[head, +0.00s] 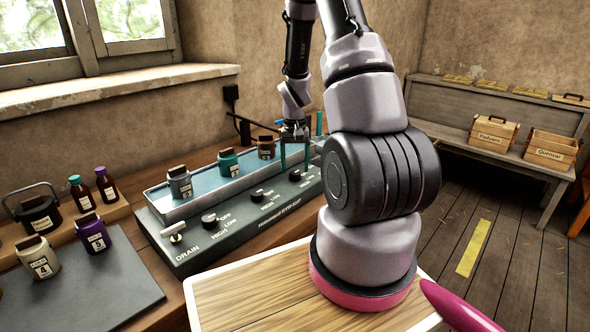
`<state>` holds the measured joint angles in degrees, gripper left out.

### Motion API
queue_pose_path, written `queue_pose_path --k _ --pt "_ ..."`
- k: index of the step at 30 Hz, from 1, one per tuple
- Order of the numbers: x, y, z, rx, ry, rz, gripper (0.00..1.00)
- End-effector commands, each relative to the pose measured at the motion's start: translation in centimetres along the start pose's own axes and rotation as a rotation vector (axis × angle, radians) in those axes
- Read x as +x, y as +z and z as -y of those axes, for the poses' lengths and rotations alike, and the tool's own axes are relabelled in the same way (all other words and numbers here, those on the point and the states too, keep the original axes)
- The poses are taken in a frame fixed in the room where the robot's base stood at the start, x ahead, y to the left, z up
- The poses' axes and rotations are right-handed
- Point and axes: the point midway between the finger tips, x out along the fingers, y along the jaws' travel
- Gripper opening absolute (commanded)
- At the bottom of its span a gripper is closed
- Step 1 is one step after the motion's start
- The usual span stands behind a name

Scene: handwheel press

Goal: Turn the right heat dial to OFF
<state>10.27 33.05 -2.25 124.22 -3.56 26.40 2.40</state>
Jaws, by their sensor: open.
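The heated bath unit (192,245) is a long dark box with a row of black dials on its sloped front. The right heat dial (295,175) is a small black knob near the unit's right end; its pointer direction and printed marks are too small to read. My gripper (295,158) points down with its two teal fingers apart, over the bath's right end, close above the right dial in the picture. It holds nothing that I can see. I cannot tell whether a finger touches the dial.
Two other dials (209,220) (257,196) and a drain lever (173,234) sit to the left on the panel. Labelled jars (179,183) stand in the bath. More jars and bottles (107,185) stand at left. A bench with wooden crates (550,148) is at right.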

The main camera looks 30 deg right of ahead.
Motion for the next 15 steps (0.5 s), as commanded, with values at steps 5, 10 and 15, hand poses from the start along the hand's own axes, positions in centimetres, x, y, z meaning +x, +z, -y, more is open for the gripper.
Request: queue_pose_path --k 5,10,15 --pt "-3.9 -0.1 0.0 0.0 -0.001 -0.006 0.76" --pt "-7.0 -0.1 0.0 0.001 -0.001 -0.004 0.76" --pt "-8.7 -0.1 0.0 -0.001 -0.001 -0.003 0.76"
